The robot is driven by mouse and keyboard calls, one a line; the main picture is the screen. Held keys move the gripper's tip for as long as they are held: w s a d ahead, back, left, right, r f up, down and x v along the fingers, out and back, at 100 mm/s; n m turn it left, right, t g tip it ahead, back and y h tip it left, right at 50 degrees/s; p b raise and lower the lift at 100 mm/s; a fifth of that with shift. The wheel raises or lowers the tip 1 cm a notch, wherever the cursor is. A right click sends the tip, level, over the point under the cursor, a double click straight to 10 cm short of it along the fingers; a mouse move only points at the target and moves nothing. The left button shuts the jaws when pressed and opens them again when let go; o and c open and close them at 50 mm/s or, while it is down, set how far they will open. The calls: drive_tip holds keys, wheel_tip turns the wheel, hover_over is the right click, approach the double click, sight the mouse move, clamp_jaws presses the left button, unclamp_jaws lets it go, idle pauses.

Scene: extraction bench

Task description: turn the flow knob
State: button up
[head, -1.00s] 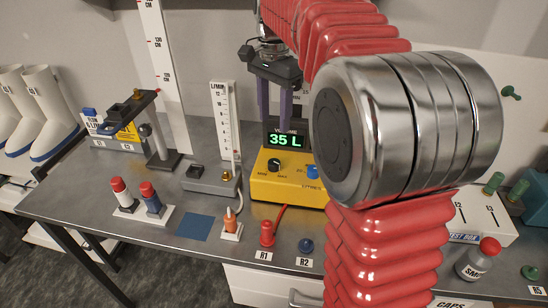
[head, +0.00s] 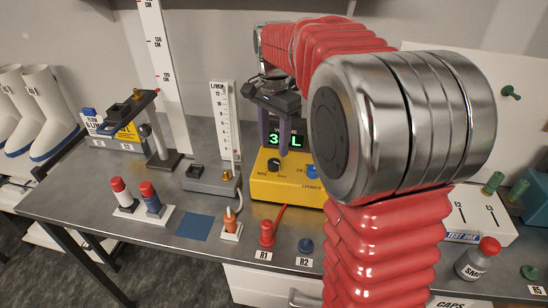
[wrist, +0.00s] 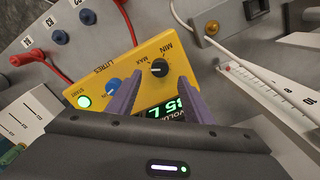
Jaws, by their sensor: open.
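The yellow box (head: 262,188) carries a black knob (head: 274,165) with MIN and MAX marks. The knob also shows in the wrist view (wrist: 159,68), just ahead of and between my fingertips. A flow meter marked L/MIN (head: 224,125) stands left of the box, with a small brass knob (head: 227,176) at its foot. My gripper (head: 275,146) is open and empty, its two purple fingers pointing down above the box. It also shows in the wrist view (wrist: 158,82). I cannot tell whether the fingers touch the box.
A green-lit display (head: 285,140) stands behind the fingers and is partly hidden. Red post R1 (head: 267,233) and blue post R2 (head: 305,246) stand in front.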

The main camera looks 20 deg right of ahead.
sight(274, 161)
drive_tip(key=shift+f, duration=3.1)
drive_tip(key=shift+c, duration=0.3)
drive_tip(key=c, duration=1)
drive_tip(key=shift+n, duration=0.3)
drive_tip(key=shift+n, duration=2.6)
drive_tip(key=o, duration=1.1)
drive_tip(key=shift+c, duration=0.2)
